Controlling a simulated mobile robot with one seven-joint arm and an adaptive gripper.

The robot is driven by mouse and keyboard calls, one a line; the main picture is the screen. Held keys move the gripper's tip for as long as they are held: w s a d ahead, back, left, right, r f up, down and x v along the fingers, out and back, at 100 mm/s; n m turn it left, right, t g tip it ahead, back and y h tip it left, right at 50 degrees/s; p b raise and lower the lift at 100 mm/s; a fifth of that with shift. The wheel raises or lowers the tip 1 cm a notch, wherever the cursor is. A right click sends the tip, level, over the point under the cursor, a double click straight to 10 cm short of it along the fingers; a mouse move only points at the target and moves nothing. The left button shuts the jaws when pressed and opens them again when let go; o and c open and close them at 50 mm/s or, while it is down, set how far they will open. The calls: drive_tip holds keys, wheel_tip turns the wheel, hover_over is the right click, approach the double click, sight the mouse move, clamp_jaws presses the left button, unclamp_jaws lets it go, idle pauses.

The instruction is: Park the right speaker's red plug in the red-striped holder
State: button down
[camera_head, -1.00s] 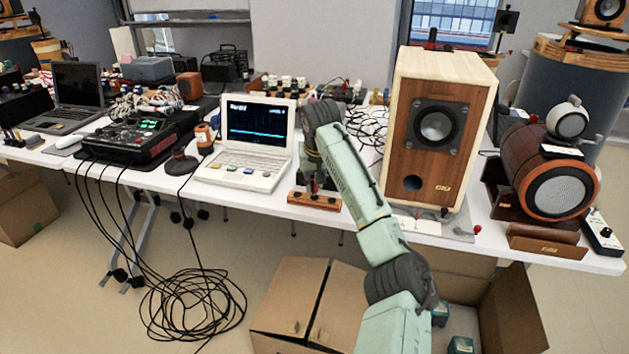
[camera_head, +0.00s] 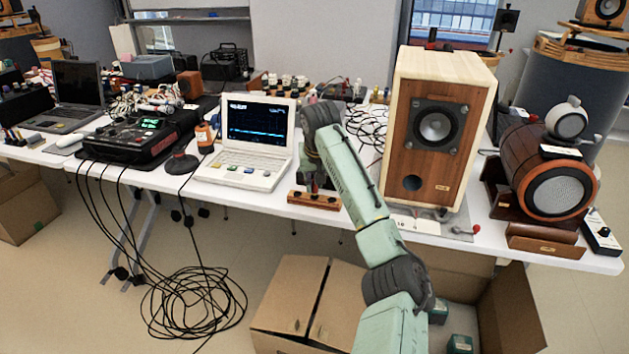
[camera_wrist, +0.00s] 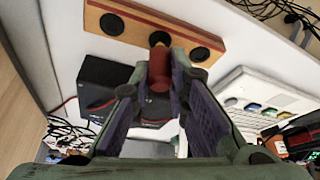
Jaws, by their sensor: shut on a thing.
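The red plug (camera_wrist: 159,77) is between the fingertips of my gripper (camera_wrist: 160,72) in the wrist view, and the jaws are shut on it. A wooden holder block (camera_wrist: 128,14) with a red stripe along its edge and several dark round holes lies just beyond the plug's tip. The plug looks close to the block, but I cannot tell whether they touch. In the head view the holder (camera_head: 314,200) stands at the table's front edge, below my wrist. My arm mostly hides the gripper and the plug there.
A white laptop (camera_head: 249,165) stands just left of the holder. A large wooden speaker (camera_head: 436,135) stands right of my arm, with a small red knob (camera_head: 476,229) near its base. A black box (camera_wrist: 105,78) shows beside the plug. Open cardboard boxes (camera_head: 290,300) lie below.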

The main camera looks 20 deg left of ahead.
drive_tip(key=shift+f, duration=0.8)
drive_tip(key=c, duration=1.5)
unclamp_jaws()
drive_tip(key=shift+o, duration=0.2)
drive_tip(key=shift+r, duration=0.1)
drive_tip(key=shift+r+p, duration=3.3)
drive_tip(key=shift+r, duration=0.4)
